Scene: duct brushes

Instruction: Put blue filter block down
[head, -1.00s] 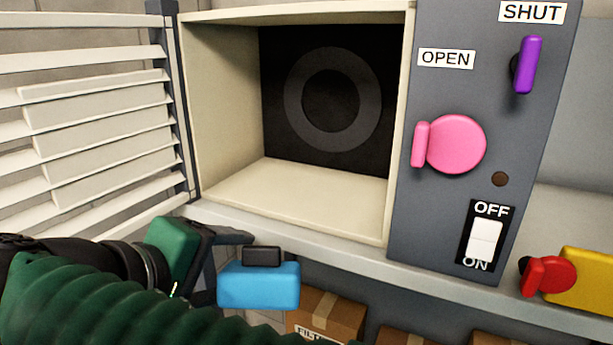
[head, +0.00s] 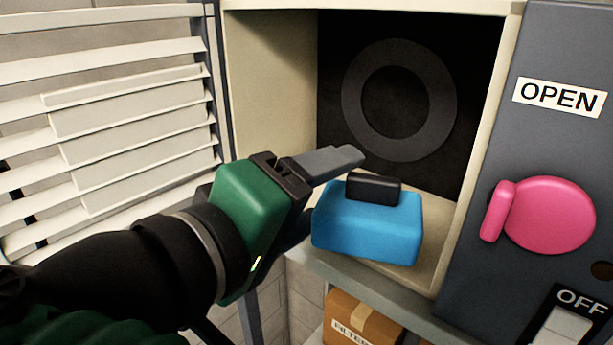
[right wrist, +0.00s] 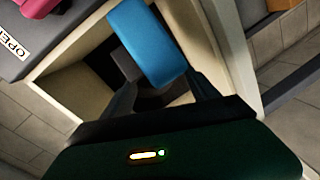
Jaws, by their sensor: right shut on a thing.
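The blue filter block (head: 367,228) with a black grip (head: 373,188) on top is in front of the lower opening of the cream duct box. My right gripper (head: 335,178) reaches in from the left and is shut on it. My left gripper is not in view.
The duct box has a dark back panel with a grey ring (head: 399,101). A white louvred door (head: 110,120) stands open at left. A grey panel at right carries a pink knob (head: 549,215) and a white switch (head: 565,333). A cardboard box (head: 360,318) is below.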

